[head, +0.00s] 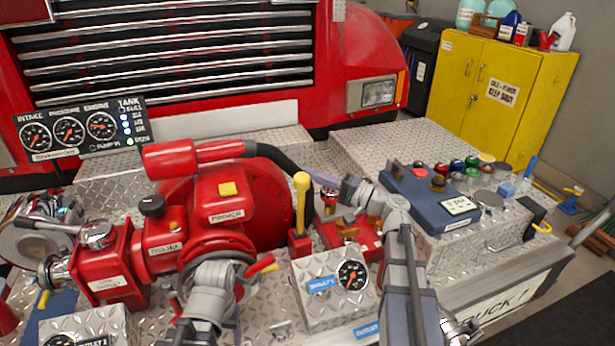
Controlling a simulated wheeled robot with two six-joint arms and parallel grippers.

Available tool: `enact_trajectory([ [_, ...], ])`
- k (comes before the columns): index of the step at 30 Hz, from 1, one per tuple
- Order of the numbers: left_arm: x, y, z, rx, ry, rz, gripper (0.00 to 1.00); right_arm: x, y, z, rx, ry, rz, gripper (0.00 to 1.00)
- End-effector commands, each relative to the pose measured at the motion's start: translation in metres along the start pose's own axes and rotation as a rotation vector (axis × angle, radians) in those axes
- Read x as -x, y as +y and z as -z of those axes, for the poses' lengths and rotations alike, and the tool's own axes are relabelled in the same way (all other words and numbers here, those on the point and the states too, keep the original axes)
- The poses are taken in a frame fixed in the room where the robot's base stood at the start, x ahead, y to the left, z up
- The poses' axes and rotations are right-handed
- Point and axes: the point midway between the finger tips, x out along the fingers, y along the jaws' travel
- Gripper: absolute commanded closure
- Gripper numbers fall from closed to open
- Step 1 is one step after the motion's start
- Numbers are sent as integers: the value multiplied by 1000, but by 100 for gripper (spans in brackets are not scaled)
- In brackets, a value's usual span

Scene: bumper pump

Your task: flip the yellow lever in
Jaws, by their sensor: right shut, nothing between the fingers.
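The yellow lever (301,207) has a rounded knob and stands nearly upright from a small red base (300,246), right of the big red pump (230,205). My right gripper (346,188) is shut and empty. In the picture it is just right of the lever's upper part, with a small gap between them. My left arm comes up from the bottom in front of the pump. Its gripper (238,290) is low and mostly hidden, and its fingers cannot be made out.
A gauge box (335,285) stands in front of the lever. A black hose (285,165) arches behind it. A red block with brass fittings (350,235) lies to the right. A blue case (430,195) and several coloured caps sit on the right deck. A yellow cabinet (500,100) stands behind.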

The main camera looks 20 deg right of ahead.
Motion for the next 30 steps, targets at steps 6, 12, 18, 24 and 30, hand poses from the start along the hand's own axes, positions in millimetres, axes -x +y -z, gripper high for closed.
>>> enact_trajectory([
  [6,-28,3,2,0,0,0,30,25,2,-26,85,-1,87,100],
  [12,-32,3,2,0,0,0,30,37,0,-37,95,-1,98,100],
  [18,-34,3,2,0,0,0,30,43,1,-42,93,-1,97,100],
  [24,-34,3,2,0,0,0,30,44,1,-44,93,-3,96,100],
  [30,-34,3,2,0,0,0,30,44,1,-45,93,-6,95,100],
])
